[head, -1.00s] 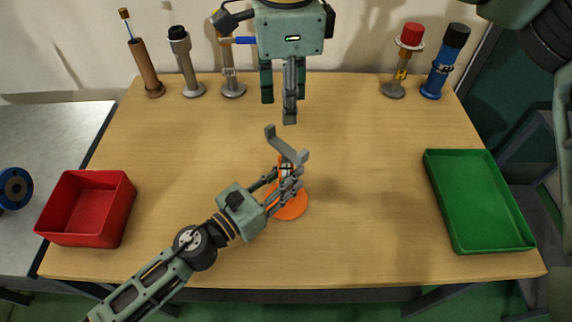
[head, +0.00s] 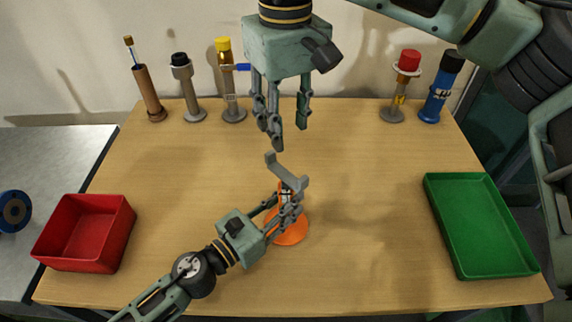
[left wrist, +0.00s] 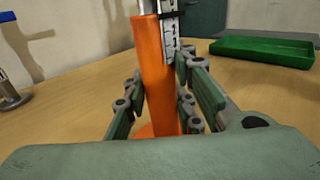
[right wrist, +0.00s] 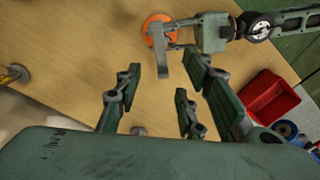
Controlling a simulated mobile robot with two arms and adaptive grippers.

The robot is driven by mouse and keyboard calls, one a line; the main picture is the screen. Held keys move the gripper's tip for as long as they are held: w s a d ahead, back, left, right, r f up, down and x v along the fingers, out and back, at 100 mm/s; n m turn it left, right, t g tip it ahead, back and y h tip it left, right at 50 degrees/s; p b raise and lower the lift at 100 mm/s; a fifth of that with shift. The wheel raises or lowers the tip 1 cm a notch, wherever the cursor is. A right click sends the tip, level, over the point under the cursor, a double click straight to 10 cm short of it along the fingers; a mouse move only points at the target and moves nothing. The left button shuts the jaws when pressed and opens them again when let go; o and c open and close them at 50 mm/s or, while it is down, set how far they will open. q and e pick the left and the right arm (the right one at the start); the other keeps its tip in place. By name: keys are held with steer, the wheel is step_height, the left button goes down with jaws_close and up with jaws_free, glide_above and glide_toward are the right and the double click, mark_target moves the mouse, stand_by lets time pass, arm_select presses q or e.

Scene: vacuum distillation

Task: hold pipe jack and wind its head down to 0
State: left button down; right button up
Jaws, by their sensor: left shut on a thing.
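The pipe jack has a round orange base (head: 288,230), an orange post (left wrist: 155,75) with a numbered scale (left wrist: 170,40), and a grey V-shaped head (head: 287,172) on top. It stands upright on the table. My left gripper (head: 288,205) is shut around the post; in the left wrist view its fingers (left wrist: 155,100) flank the post on both sides. My right gripper (head: 288,138) is open and empty above and behind the head, pointing down. In the right wrist view its fingers (right wrist: 155,95) are spread, with the grey head (right wrist: 160,55) beyond them.
A red bin (head: 85,232) is at the table's left and a green tray (head: 480,225) at the right. Several stands with cylinders line the back edge, among them a blue one (head: 437,95). The table between is clear.

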mark_target(286, 174)
step_height(286, 174, down, 12)
steer(key=n, duration=0.3)
steer(key=shift+r, duration=0.1)
stand_by(0.4)
jaws_close()
